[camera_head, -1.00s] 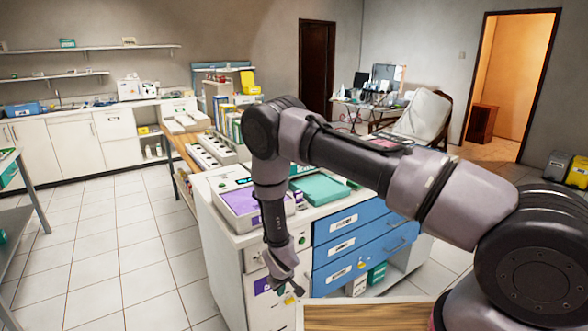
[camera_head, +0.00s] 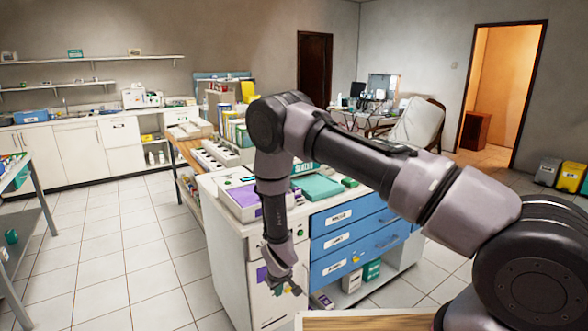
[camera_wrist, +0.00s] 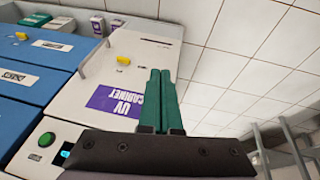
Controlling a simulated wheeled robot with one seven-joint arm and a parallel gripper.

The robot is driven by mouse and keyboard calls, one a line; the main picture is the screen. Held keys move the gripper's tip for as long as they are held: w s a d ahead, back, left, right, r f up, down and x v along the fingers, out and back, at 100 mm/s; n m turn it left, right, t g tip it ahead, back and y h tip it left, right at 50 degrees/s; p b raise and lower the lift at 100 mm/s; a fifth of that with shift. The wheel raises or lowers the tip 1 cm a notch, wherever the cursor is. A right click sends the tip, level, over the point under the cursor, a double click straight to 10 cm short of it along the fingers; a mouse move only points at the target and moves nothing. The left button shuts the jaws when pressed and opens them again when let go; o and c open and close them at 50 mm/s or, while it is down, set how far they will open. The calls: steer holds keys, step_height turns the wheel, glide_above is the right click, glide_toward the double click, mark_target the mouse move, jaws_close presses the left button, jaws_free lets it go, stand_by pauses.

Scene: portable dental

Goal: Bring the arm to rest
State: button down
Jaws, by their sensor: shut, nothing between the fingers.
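My gripper (camera_head: 284,288) hangs at the end of my bent arm, pointing down, in front of the white end of the cabinet in the head view. In the wrist view, its two green fingers (camera_wrist: 160,98) lie side by side, closed, with nothing held between them. Behind them is the white cabinet panel (camera_wrist: 130,62) with a purple "UV CABINET" label (camera_wrist: 115,103). I cannot tell the exact gap between the fingers and the panel.
Blue drawers (camera_head: 345,246) are right of the gripper. A purple-topped tray (camera_head: 242,196) and a green tray (camera_head: 318,187) lie on the cabinet top. A metal shelf unit (camera_head: 30,240) stands at left. The tiled floor (camera_head: 130,270) between is clear.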

steer(key=w+d+r+m+y, duration=0.1)
steer(key=w+d+r+m, duration=0.2)
steer(key=r, duration=1.2)
steer(key=w+d+r+m, duration=0.1)
steer(key=w+d+r, duration=0.3)
steer(key=r, duration=1.1)
steer(key=s+d+r+m, duration=0.1)
steer(key=s+d+r, duration=0.15)
steer(key=r, duration=0.45)
steer(key=s+d+r+m+t+y, duration=0.1)
steer(key=d+r, duration=0.3)
steer(key=r, duration=0.2)
steer(key=s+d+r+m, duration=0.1)
steer(key=d+r, duration=0.3)
steer(key=r, duration=0.3)
steer(key=s+d+r+m, duration=0.1)
steer(key=s+d+r, duration=0.3)
steer(key=s, duration=0.3)
steer(key=s+d+r+m+t, duration=0.1)
steer(key=s+d+r, duration=0.3)
steer(key=s, duration=0.4)
steer(key=s+d+r+m+t, duration=0.1)
steer(key=s+d+r+m, duration=0.1)
steer(key=s+d+r, duration=0.2)
steer(key=s, duration=0.3)
steer(key=shift+s+d+r+m+h, duration=0.15)
steer(key=shift+d+r+m+h, duration=0.15)
steer(key=shift+r, duration=0.1)
